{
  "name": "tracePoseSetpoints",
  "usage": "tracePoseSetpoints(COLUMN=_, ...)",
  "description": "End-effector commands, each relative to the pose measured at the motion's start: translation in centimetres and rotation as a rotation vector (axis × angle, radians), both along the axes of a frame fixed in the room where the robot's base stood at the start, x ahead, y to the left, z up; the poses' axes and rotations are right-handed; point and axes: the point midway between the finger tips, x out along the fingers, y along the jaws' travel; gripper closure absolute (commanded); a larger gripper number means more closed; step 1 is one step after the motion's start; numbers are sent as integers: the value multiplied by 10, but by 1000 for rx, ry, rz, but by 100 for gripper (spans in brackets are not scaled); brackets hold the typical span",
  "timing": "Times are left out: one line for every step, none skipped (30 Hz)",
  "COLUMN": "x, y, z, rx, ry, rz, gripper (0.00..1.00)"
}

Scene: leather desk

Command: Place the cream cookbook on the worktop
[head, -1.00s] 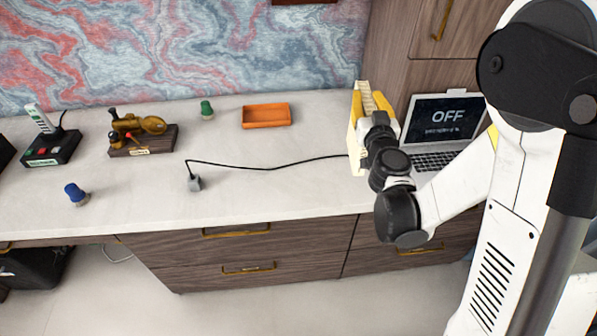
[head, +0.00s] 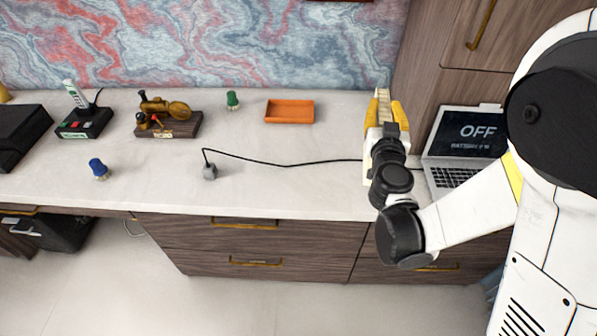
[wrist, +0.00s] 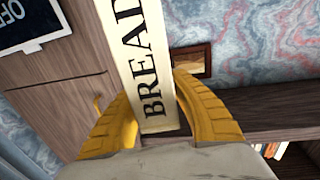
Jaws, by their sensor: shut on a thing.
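The cream cookbook (wrist: 144,62), with "BREAD" printed in dark letters on its spine, is held between the yellow fingers of my gripper (wrist: 155,120) in the wrist view. In the head view my gripper (head: 386,110) is shut on the cookbook (head: 382,96), mostly hidden behind the fingers and wrist. The book appears upright, over the right part of the pale worktop (head: 280,190), left of the laptop. I cannot tell whether it touches the surface.
The open laptop (head: 466,150) stands close on the right. A black cable with a grey plug (head: 209,172) crosses the worktop. The middle has bare room.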

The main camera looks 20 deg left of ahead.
Motion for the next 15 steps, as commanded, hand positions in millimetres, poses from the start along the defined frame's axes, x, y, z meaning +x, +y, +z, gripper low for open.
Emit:
tracePoseSetpoints(x=-3, y=13, z=-1, rx=-1, ry=0, rz=12, gripper=100)
tracePoseSetpoints(x=-5, y=20, z=-1, rx=-1, ry=0, rz=18, gripper=100)
tracePoseSetpoints(x=-8, y=29, z=-1, rx=-1, ry=-1, rz=24, gripper=100)
tracePoseSetpoints(x=-10, y=36, z=-2, rx=-1, ry=-1, rz=30, gripper=100)
tracePoseSetpoints(x=-12, y=44, z=-2, rx=-1, ry=-1, rz=36, gripper=100)
tracePoseSetpoints(x=-16, y=54, z=-3, rx=-1, ry=-1, rz=43, gripper=100)
tracePoseSetpoints(x=-19, y=62, z=-3, rx=-2, ry=-1, rz=49, gripper=100)
tracePoseSetpoints(x=-22, y=71, z=-4, rx=-2, ry=-2, rz=56, gripper=100)
tracePoseSetpoints(x=-26, y=82, z=-4, rx=-2, ry=-2, rz=64, gripper=100)
tracePoseSetpoints(x=-30, y=90, z=-5, rx=-1, ry=-2, rz=70, gripper=100)
tracePoseSetpoints(x=-34, y=98, z=-5, rx=-1, ry=-3, rz=76, gripper=100)
tracePoseSetpoints(x=-38, y=108, z=-6, rx=0, ry=-3, rz=85, gripper=100)
tracePoseSetpoints(x=-42, y=115, z=-6, rx=0, ry=-4, rz=89, gripper=100)
tracePoseSetpoints(x=-45, y=121, z=-7, rx=0, ry=-4, rz=94, gripper=100)
tracePoseSetpoints(x=-49, y=128, z=-7, rx=0, ry=-4, rz=99, gripper=100)
